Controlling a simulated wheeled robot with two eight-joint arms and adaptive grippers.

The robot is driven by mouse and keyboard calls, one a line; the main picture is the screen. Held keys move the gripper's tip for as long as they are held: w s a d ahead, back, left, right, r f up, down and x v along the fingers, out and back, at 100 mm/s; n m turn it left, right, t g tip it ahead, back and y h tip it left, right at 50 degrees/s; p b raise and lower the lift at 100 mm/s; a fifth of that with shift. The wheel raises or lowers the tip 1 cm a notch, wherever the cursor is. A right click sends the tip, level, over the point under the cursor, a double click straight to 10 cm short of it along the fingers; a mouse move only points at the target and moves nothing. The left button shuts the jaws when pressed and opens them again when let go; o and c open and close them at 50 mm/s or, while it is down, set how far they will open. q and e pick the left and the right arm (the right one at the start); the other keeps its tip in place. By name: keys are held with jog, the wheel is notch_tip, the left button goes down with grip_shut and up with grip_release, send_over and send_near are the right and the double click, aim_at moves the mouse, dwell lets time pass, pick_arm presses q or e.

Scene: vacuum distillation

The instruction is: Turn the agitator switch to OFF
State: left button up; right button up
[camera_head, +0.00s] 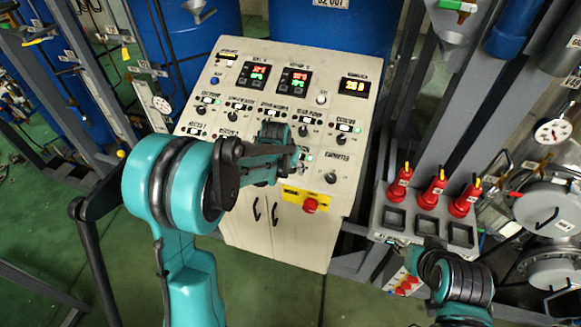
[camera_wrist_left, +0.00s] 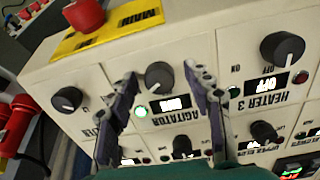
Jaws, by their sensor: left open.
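The agitator switch is a round black knob (camera_wrist_left: 159,76) on the cream control panel (camera_head: 345,205). In the left wrist view, its upside-down AGITATOR label and a small display are below it, and a green lamp glows bright beside them. I cannot read the display clearly. My left gripper (camera_wrist_left: 163,74) is open, with one finger on each side of the knob; I cannot tell whether they touch it. In the head view, my left gripper (camera_head: 284,152) is over the lower middle panel and hides this knob. My right arm shows at lower right; its gripper cannot be seen.
The Heater 3 knob (camera_wrist_left: 282,48) and another black knob (camera_wrist_left: 67,99) flank the agitator knob. A red button (camera_head: 310,205) sits on a yellow plate at the panel's front edge.

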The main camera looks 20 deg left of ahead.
pick_arm(q)
jog(key=c, duration=1.2)
jog(key=shift+o, duration=0.2)
jog(key=shift+f+n+b, duration=0.1)
jog(key=shift+n+b, duration=0.75)
jog(key=shift+n, duration=0.25)
jog(key=n+b, duration=0.1)
jog(key=n, duration=0.1)
jog(key=shift+n+b, duration=0.3)
jog(key=n+b, duration=0.1)
jog(key=n, duration=0.2)
jog(key=shift+n+b, duration=0.85)
jog(key=shift+n, duration=1.05)
